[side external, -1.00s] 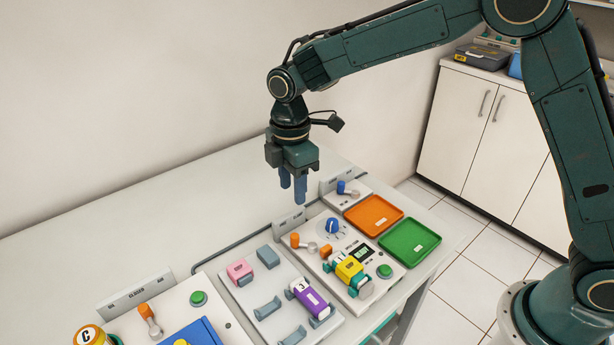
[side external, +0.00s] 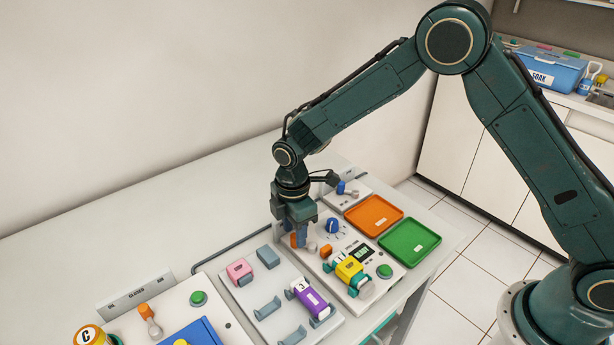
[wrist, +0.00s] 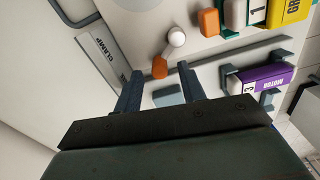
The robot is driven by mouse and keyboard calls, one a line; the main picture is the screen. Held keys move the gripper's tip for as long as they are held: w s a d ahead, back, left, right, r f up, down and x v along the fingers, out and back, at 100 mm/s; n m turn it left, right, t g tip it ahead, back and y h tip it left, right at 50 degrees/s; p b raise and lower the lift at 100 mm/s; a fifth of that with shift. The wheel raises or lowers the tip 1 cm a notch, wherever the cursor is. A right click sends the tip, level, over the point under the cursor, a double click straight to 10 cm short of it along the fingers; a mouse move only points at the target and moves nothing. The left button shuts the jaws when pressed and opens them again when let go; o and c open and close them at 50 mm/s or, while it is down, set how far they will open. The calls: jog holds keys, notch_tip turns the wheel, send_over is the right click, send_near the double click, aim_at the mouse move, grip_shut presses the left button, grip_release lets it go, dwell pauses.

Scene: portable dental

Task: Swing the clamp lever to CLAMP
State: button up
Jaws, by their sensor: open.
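The clamp lever has an orange grip (wrist: 160,67) on a white round pivot (wrist: 176,37) on the pale panel. A sign plate (wrist: 103,52) reading CLAMP stands to its left in the wrist view. My gripper (wrist: 157,71) is open, with one blue finger on each side of the orange grip. I cannot tell whether either finger touches it. In the side view my gripper (side external: 301,243) is low over the lever, pointing down. It hides the sign and part of the lever; the orange grip (side external: 293,241) shows beside the fingers.
A blue knob (side external: 331,226), another orange piece (side external: 326,251) and a yellow block (side external: 349,269) are close by on the panel. A purple block (side external: 310,300) sits on the neighbouring rack. Orange (side external: 352,217) and green (side external: 388,247) trays lie to the right. The table behind is clear.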

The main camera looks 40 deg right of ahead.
jog(key=shift+f, duration=0.35)
grip_shut()
